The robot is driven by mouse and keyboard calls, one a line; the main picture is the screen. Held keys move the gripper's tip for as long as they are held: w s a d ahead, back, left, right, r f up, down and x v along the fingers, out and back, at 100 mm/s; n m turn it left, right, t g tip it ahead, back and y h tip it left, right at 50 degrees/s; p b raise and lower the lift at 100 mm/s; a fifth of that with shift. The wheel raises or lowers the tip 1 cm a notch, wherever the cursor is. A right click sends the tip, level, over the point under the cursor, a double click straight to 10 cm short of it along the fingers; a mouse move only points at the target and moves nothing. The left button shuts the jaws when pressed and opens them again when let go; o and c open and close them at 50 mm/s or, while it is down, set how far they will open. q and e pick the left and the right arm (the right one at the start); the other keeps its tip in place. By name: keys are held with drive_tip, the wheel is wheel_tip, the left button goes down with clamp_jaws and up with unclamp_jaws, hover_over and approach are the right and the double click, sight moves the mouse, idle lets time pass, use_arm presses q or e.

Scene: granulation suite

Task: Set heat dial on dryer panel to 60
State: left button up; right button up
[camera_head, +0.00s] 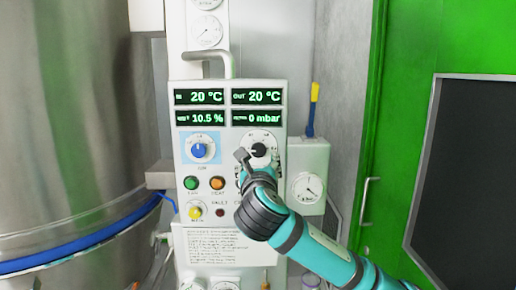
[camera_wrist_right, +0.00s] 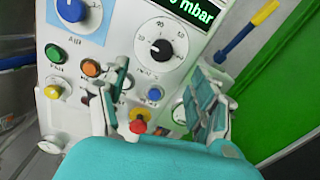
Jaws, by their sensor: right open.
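The dryer panel (camera_head: 180,140) is a white upright board with green displays, dials and buttons. A black dial (camera_head: 259,149) on a round white scale sits at its right side, and it also shows in the wrist view (camera_wrist_right: 160,47). Its label and setting are too small to read. A blue dial (camera_head: 199,149) sits to its left and shows at the upper left in the wrist view (camera_wrist_right: 72,10). My right gripper (camera_head: 252,168) is open and empty in front of the panel, just below the black dial. In the wrist view its fingers (camera_wrist_right: 162,92) are spread below the dial.
Below the dials are a green button (camera_head: 191,183), an orange button (camera_head: 218,184) and a yellow knob (camera_head: 195,212). A red and yellow button (camera_wrist_right: 138,122) shows between my fingers. A gauge box (camera_head: 307,187) stands right of the panel, a steel vessel (camera_head: 75,110) left.

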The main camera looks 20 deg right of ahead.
sight(259, 151)
drive_tip(key=p+x, duration=0.2)
drive_tip(key=x, duration=0.9)
drive_tip(key=shift+w+d, duration=0.15)
drive_tip(key=shift+d, duration=0.15)
drive_tip(key=shift+w+d+f, duration=0.15)
drive_tip(key=shift+w, duration=0.3)
use_arm(q)
drive_tip(key=d+r, duration=0.1)
drive_tip(key=r, duration=0.2)
drive_tip(key=shift+d, duration=0.35)
use_arm(e)
drive_tip(key=c, duration=1.2)
